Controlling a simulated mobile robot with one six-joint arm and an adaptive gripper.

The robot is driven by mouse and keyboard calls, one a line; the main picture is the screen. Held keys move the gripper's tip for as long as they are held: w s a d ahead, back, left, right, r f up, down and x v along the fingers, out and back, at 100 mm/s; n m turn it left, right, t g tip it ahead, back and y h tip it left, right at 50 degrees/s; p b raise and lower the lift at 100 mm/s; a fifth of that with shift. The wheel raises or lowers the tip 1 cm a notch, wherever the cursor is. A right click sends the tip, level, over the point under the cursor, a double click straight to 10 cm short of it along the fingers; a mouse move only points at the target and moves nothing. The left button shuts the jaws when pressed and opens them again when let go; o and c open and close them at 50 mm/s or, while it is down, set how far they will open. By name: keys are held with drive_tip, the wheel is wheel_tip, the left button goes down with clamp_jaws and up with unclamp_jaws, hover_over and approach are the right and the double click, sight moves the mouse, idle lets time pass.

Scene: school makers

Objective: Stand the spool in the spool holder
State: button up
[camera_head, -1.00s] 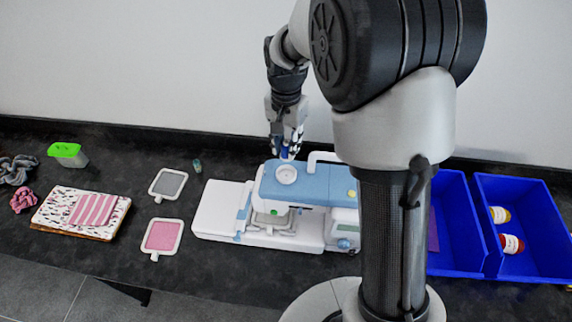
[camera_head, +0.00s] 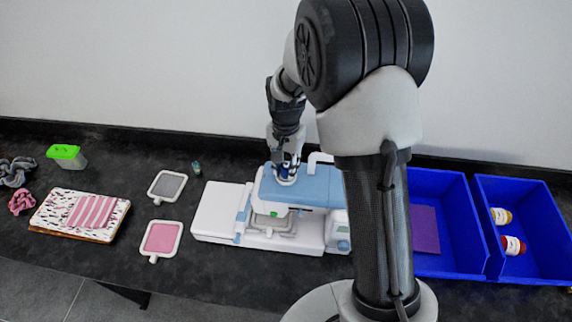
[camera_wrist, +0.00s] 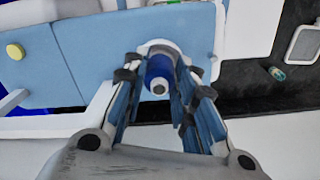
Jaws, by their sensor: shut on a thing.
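The blue spool (camera_wrist: 158,72) is upright between the fingers of my gripper (camera_wrist: 160,88) in the wrist view, its pale top end facing the camera. My gripper is shut on it. In the head view my gripper (camera_head: 286,172) points down at the top of the blue and white sewing machine (camera_head: 320,186). The spool holder, a round white cup (camera_head: 286,181) on the machine's top, is mostly covered by the gripper and spool. Its pale rim shows behind the spool in the wrist view (camera_wrist: 160,45). I cannot tell whether the spool touches the cup's floor.
A white handle (camera_head: 318,158) rises just right of the gripper. A small teal spool (camera_head: 196,168) and two hoops (camera_head: 166,185) lie left of the machine. Blue bins (camera_head: 470,240) stand at the right. Folded cloth (camera_head: 60,212) and a green-lidded box (camera_head: 66,155) are at far left.

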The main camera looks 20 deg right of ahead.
sight(286, 164)
drive_tip(key=shift+f, duration=0.25)
drive_tip(key=o, duration=0.9)
drive_tip(key=shift+o, duration=0.2)
drive_tip(key=shift+r, duration=0.1)
drive_tip(key=s+r+n+t+p, duration=0.1)
drive_tip(key=s+r, duration=0.2)
drive_tip(key=r, duration=0.7)
drive_tip(key=s+r+n, duration=0.1)
drive_tip(key=s+r, duration=0.2)
drive_tip(key=r, duration=0.6)
drive_tip(key=s+r+n+t, duration=0.1)
drive_tip(key=s+r+n, duration=0.1)
drive_tip(key=s, duration=0.8)
drive_tip(key=s+r+n+t, duration=0.1)
drive_tip(key=s+n, duration=0.3)
drive_tip(key=s, duration=0.6)
drive_tip(key=shift+r+t, duration=0.35)
drive_tip(key=shift+t, duration=0.45)
drive_tip(key=shift+d, duration=0.1)
